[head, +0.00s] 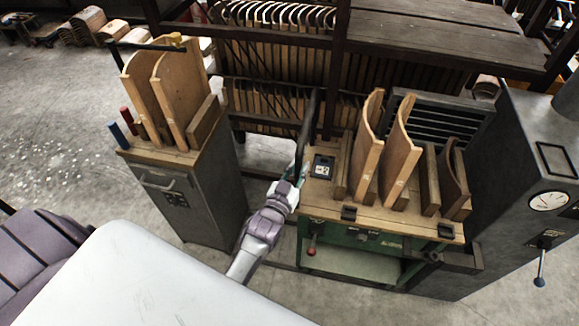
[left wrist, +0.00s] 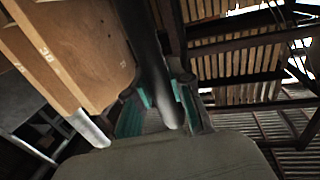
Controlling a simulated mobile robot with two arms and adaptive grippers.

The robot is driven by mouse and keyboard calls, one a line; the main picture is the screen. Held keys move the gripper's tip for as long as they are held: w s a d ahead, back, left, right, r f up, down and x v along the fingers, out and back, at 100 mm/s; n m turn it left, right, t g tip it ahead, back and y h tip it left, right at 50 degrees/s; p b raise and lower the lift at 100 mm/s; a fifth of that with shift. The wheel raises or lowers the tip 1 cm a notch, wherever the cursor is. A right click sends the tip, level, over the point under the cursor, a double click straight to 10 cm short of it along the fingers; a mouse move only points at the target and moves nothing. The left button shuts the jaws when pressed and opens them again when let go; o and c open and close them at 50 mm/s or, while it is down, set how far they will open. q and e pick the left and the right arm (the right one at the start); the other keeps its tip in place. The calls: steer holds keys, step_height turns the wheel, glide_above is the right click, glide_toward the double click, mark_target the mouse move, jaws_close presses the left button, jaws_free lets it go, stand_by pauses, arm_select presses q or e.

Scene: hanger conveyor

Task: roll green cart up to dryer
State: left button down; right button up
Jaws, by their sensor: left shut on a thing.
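The green cart (head: 352,240) stands right of centre in the head view, with a wooden top carrying curved wooden panels (head: 397,152). A dark handle bar (head: 309,122) rises at its left end. My left gripper (head: 297,172) is shut on this bar; in the left wrist view the bar (left wrist: 152,62) passes between its teal fingers (left wrist: 160,100). The tall grey machine with a round gauge (head: 530,235), apparently the dryer, stands at the right, close to the cart's right end. My right gripper is in neither view.
A grey cabinet cart (head: 200,205) with curved wooden panels stands left of my left arm. Behind is a dark rack (head: 335,70) filled with wooden pieces. Open concrete floor (head: 65,140) lies at the left.

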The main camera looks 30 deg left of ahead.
arm_select(q)
steer(key=shift+w+d, duration=0.25)
steer(key=shift+d, duration=0.9)
steer(key=c, duration=1.3)
jaws_free()
steer(key=shift+d, duration=0.1)
steer(key=shift+o, duration=1.4)
steer(key=shift+w+d, duration=0.1)
steer(key=shift+d, duration=0.05)
steer(key=s, duration=1.2)
steer(key=shift+d, duration=0.25)
